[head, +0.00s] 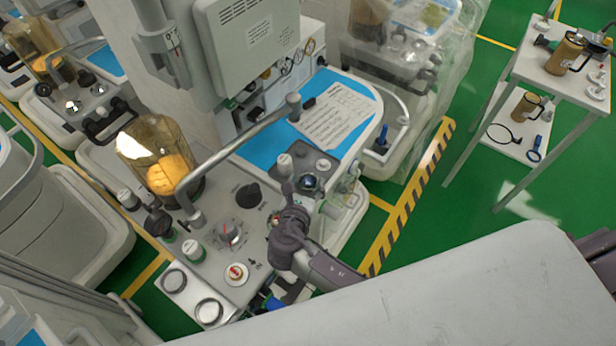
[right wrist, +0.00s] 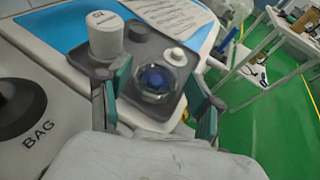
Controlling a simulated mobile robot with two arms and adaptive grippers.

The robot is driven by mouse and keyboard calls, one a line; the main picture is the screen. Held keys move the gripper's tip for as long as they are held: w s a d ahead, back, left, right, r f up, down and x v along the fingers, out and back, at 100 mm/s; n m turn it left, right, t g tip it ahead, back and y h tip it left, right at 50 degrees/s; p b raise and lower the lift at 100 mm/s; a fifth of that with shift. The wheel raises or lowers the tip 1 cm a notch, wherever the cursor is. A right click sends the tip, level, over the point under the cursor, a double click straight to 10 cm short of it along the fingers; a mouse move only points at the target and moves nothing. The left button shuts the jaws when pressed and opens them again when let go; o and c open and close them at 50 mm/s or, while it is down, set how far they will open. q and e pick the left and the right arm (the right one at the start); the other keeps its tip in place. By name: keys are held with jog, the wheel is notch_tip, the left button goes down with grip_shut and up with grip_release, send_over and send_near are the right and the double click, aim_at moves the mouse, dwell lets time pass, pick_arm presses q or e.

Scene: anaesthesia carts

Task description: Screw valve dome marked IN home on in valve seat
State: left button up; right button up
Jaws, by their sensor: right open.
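A clear round dome with a blue disc inside (head: 309,182) is at a dark grey block (head: 322,165) on the machine's right end. In the right wrist view the dome (right wrist: 157,82) lies between my finger pads, with gaps seeming to show at its sides. I cannot read an IN mark on it or tell whether it is screwed down; its seat is hidden. My right gripper (right wrist: 155,105) is open around or just above the dome; in the head view it shows over the block (head: 296,200). My left gripper is not in view.
A white capped post (right wrist: 106,38) stands close to my left finger, and a small white knob (right wrist: 175,56) is behind the dome. A grey handrail (head: 235,148), an amber canister (head: 157,160) and a black BAG knob (head: 249,195) are to the left. A side table (head: 560,80) stands right.

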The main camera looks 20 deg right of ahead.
jog(key=x, duration=0.2)
jog(key=shift+w+d+f, duration=0.15)
jog(key=shift+w, duration=0.15)
jog(key=shift+s, duration=0.1)
jog(key=shift+c, duration=1.1)
jog(key=c, duration=0.6)
